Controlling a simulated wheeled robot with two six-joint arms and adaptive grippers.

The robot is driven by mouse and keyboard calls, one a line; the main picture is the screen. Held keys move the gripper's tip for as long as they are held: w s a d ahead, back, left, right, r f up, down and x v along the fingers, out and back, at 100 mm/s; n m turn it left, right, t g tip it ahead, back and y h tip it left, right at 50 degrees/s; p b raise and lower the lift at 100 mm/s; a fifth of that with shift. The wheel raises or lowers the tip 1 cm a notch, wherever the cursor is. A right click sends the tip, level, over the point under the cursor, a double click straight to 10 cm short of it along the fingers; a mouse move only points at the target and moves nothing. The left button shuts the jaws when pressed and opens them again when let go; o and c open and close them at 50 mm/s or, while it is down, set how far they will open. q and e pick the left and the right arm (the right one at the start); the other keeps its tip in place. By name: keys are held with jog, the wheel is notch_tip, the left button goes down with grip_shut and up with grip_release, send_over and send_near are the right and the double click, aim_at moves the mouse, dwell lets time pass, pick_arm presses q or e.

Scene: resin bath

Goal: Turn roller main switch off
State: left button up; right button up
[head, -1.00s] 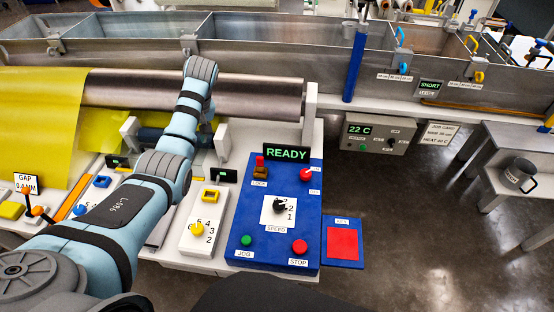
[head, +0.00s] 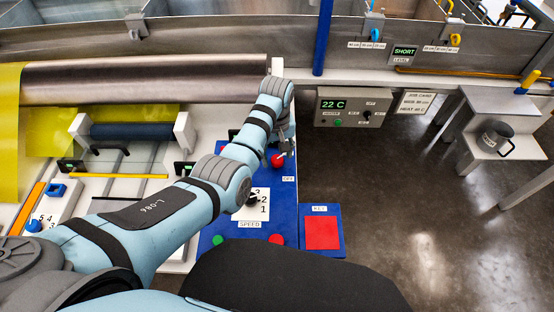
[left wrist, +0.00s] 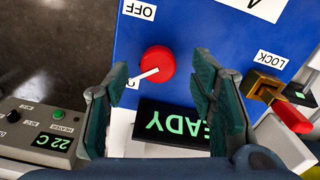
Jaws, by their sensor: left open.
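The roller main switch (left wrist: 157,66) is a red round knob with a white pointer mark. It sits on the blue control panel (left wrist: 205,22), with an OFF label at upper left and a partly hidden label starting with O at lower left. The pointer lies toward that lower label. The knob also shows in the head view (head: 277,161), near the panel's top right. My left gripper (left wrist: 160,84) is open, with its fingers on either side of the knob in the wrist picture. I cannot tell whether they touch it. My right gripper is not in view.
A READY display (left wrist: 175,124) stands close to the left fingers, and a brass LOCK with a red lever (left wrist: 290,115) is at right. The speed dial (head: 252,199), green button (head: 217,239) and red button (head: 276,239) share the panel. A red key pad (head: 321,232) lies beside it.

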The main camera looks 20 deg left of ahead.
aim_at(277, 162)
pick_arm(q)
notch_tip(277, 162, down, 3)
jog(key=shift+w+r, duration=0.15)
jog(key=shift+r, duration=0.1)
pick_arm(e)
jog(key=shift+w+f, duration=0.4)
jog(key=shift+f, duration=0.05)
pick_arm(q)
jog(key=c, duration=1.2)
jog(key=shift+o, duration=0.3)
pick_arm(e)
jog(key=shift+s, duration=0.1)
